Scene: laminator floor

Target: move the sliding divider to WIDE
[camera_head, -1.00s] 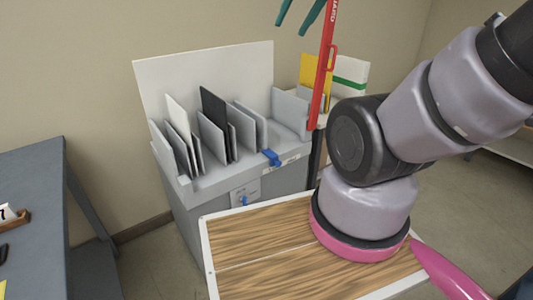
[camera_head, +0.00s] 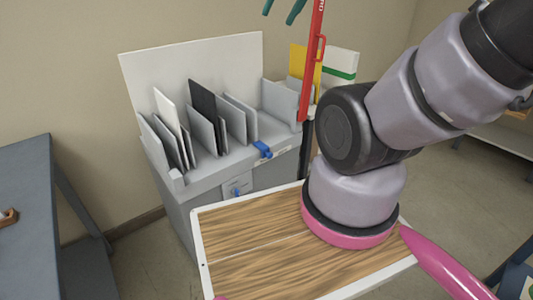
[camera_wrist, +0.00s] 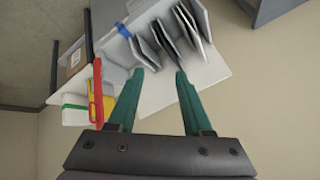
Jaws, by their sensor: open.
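A grey sorter (camera_head: 205,170) with upright slots stands against a white backboard (camera_head: 195,75). A blue tab (camera_head: 263,149) sits on its front rail, seemingly the handle of the sliding divider; it also shows in the wrist view (camera_wrist: 123,30). A pale label lies beside the tab, too small to read. Grey, black and white panels stand in the slots, some leaning. My gripper (camera_wrist: 159,72) is open and empty, its teal fingers pointing toward the sorter and apart from the tab. In the head view only its fingers (camera_head: 279,16) show at the top edge.
A smaller blue knob (camera_head: 236,192) is on a plate on the sorter's front. A grey table (camera_head: 25,190) is at left.

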